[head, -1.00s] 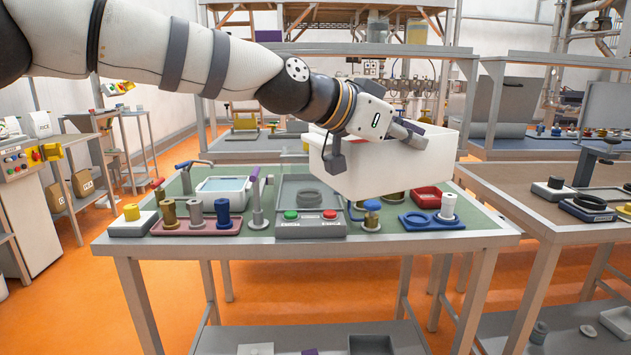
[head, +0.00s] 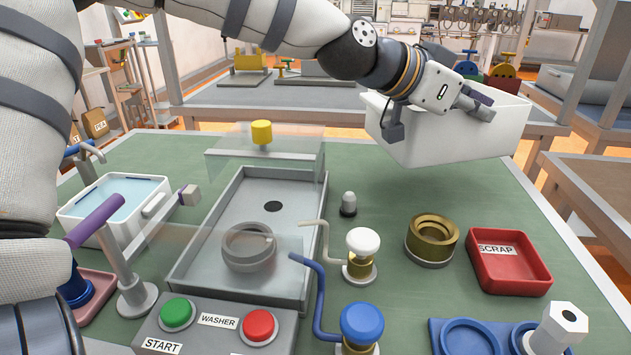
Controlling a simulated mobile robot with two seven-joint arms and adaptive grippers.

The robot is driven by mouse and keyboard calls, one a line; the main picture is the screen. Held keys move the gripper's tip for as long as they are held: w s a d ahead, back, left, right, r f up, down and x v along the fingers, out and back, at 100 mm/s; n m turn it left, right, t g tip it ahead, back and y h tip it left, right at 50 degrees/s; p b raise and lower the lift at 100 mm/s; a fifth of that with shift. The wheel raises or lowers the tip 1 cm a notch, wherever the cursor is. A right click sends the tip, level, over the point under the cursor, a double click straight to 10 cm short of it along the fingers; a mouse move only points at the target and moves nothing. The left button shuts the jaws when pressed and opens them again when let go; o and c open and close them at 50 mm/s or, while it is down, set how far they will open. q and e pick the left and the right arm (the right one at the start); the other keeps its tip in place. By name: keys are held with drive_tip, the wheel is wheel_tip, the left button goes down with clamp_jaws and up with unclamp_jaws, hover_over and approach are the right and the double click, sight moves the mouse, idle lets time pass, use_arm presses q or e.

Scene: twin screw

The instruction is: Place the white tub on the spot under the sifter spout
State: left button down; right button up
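The white tub (head: 455,140) is an open box in the upper right of the head view, above the far right part of the green table. My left gripper (head: 476,103) is at the tub's near rim and appears shut on it. The tub looks held clear of the tabletop, slightly tilted. The gripper's fingers partly cover the rim, so the exact grip is hard to see. I cannot make out a sifter spout or a marked spot under one in this view. My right gripper is not in view.
A washer station (head: 240,240) with clear panels stands on the green table (head: 400,205). Around it are a basin (head: 115,205), a blue-knobbed tap (head: 361,325), a brass ring (head: 432,238) and a red scrap tray (head: 508,262). Another table (head: 590,185) stands to the right.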

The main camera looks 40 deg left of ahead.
use_arm(q)
drive_tip(key=shift+s+r, duration=0.1)
drive_tip(key=shift+r, duration=0.1)
drive_tip(key=f, duration=0.6)
drive_tip(key=f+b, duration=0.1)
drive_tip(key=f, duration=0.3)
drive_tip(key=shift+s+d, duration=0.1)
drive_tip(key=shift+s, duration=0.3)
drive_tip(key=shift+r, duration=0.1)
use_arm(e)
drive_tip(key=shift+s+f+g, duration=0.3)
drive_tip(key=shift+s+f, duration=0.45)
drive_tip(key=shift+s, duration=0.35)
use_arm(q)
drive_tip(key=c, duration=1.8)
unclamp_jaws()
